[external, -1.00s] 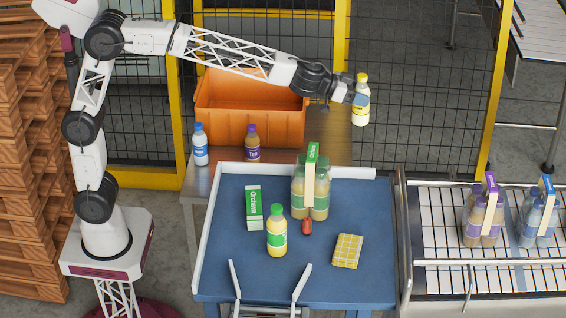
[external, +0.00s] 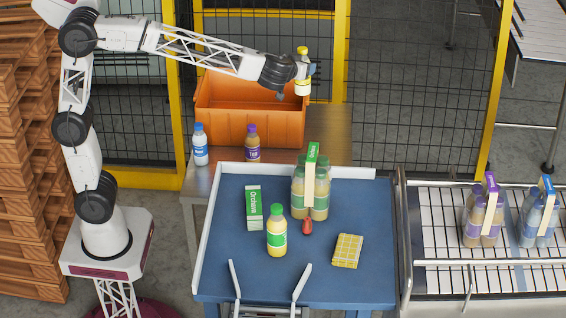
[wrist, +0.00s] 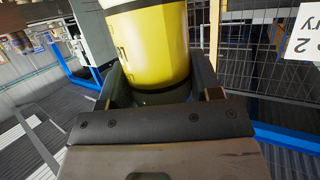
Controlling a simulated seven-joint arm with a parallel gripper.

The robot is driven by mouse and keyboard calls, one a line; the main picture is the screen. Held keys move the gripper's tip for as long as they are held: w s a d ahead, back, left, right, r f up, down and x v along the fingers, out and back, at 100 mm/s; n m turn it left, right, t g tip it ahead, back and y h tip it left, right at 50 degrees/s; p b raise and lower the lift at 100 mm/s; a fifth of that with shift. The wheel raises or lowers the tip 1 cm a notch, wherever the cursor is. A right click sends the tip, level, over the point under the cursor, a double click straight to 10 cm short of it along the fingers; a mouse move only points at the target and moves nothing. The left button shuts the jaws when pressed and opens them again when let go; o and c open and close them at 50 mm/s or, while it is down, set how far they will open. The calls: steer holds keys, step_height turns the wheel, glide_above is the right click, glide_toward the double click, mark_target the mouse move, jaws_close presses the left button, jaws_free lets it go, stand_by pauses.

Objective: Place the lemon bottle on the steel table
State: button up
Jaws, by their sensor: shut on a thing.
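The lemon bottle (external: 302,76), with a yellow cap and a yellow-and-white body, is upright in the air in the external view. My gripper (external: 300,70) is shut on it, above the right end of the orange crate. In the wrist view the bottle's yellow lower part (wrist: 152,45) stands between the fingers of my gripper (wrist: 160,95). The steel table (external: 328,148) stands behind the blue table. It bears the orange crate (external: 250,128), a blue-capped bottle (external: 200,145) and a purple-capped bottle (external: 253,143).
The blue table (external: 230,275) in front holds a green four-bottle pack (external: 310,190), a green-capped bottle (external: 277,232), a carton (external: 253,208) and a yellow packet (external: 347,251). A conveyor (external: 440,225) with bottle packs is at right. Bare steel shows right of the crate.

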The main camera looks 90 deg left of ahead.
steer(key=s+a+n+g+y, duration=0.1)
steer(key=s+a+n+g, duration=0.15)
steer(key=s, duration=0.25)
step_height(320, 180, down, 22)
steer(key=shift+w+d+f, duration=0.15)
steer(key=shift+d+f, duration=0.1)
steer(key=shift+d, duration=0.15)
steer(key=shift+m, duration=0.25)
step_height(320, 180, down, 6)
steer(key=shift+f, duration=0.25)
steer(key=shift+f, duration=1.75)
steer(key=shift+f, duration=0.1)
